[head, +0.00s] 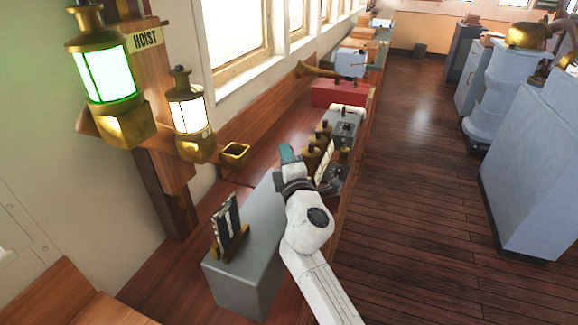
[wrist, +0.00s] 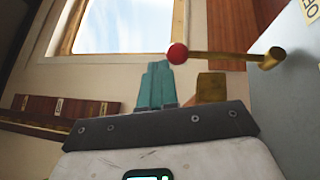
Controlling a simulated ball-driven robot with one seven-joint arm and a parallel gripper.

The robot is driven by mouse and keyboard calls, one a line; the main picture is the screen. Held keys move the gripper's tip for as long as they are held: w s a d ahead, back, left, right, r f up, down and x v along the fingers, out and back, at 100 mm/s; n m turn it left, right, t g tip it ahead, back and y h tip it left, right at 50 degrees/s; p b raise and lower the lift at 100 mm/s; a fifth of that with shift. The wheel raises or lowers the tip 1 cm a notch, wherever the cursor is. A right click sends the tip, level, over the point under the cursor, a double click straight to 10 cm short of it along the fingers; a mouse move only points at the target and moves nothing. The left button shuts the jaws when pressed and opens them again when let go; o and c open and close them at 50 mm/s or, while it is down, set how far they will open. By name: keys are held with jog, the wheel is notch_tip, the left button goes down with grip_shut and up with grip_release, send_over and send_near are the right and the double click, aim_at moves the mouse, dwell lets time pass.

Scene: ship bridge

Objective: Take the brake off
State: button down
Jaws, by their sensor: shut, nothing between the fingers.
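A brass lever (wrist: 225,56) with a red ball knob (wrist: 177,53) shows in the wrist view, sticking out leftward from the grey box (wrist: 295,95). A yellow label (wrist: 311,10), partly cut off, is on that box. My gripper (wrist: 157,72) has its teal fingers shut and empty. The fingertips appear just left of and below the red knob; I cannot tell whether they touch it. In the head view my gripper (head: 288,152) is over the far end of the grey box (head: 235,275); the lever is not visible there, and no brake label is readable.
A small stand with a dark plate (head: 230,220) is on the grey box. A green lamp (head: 108,75), a white lamp (head: 188,110) and a HOIST sign (head: 146,37) are at left. Brass-topped instruments (head: 315,150) stand beyond my gripper.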

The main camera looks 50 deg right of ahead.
jog(key=shift+w+d+r, duration=0.1)
jog(key=shift+w+d, duration=0.15)
jog(key=shift+d, duration=0.5)
jog(key=shift+w+d+r, duration=0.1)
jog(key=shift+w+d, duration=0.2)
jog(key=shift+d, duration=0.45)
jog(key=shift+w+d, duration=0.25)
jog(key=shift+d, duration=0.5)
jog(key=shift+r, duration=0.1)
